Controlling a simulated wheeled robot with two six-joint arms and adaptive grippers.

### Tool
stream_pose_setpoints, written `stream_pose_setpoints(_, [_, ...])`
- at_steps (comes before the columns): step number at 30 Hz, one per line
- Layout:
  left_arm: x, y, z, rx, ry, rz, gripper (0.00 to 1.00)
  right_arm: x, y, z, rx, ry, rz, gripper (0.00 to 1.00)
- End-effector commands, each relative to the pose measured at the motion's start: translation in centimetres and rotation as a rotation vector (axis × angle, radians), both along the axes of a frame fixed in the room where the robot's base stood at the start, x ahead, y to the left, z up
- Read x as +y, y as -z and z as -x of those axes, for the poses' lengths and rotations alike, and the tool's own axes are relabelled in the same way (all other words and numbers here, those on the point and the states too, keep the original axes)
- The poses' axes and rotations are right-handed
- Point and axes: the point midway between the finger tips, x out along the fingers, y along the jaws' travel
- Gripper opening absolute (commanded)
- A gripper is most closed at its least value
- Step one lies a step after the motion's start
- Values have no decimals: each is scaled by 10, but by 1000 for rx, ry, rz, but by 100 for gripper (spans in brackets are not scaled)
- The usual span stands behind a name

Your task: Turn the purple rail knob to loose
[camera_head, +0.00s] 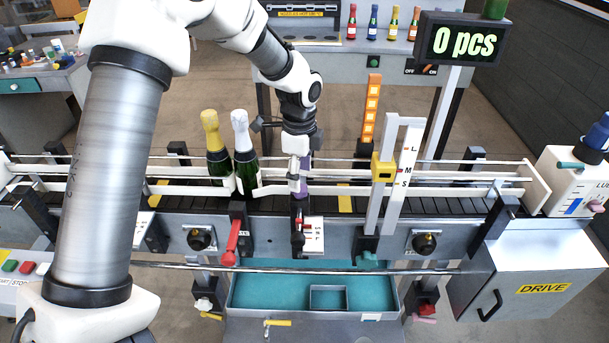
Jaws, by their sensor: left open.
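The purple rail knob (303,186) is at the middle of the conveyor, just above a small white scale plate (315,236) with a red mark. It is partly hidden by my left gripper. My left gripper (297,172) points down from above and is right at the knob. It is open, its fingers small and hard to make out against the rails. I cannot tell whether they touch the knob. My right gripper is not in view.
Two green bottles, one gold-topped (217,150) and one white-topped (244,155), stand on the conveyor left of the gripper. A red lever (233,243), a teal knob (368,258) and a height post (403,180) are close by. A teal tray (262,291) lies below.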

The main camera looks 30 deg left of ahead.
Motion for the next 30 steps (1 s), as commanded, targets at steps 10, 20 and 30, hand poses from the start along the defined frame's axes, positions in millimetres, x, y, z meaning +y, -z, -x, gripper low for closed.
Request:
stream_pose_setpoints(10, [0,37,-3,2,-1,0,66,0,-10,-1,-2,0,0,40])
stream_pose_setpoints(20, [0,37,-2,4,-1,0,6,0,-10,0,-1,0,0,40])
stream_pose_setpoints(30, [0,38,-1,6,-5,0,6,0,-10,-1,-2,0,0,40])
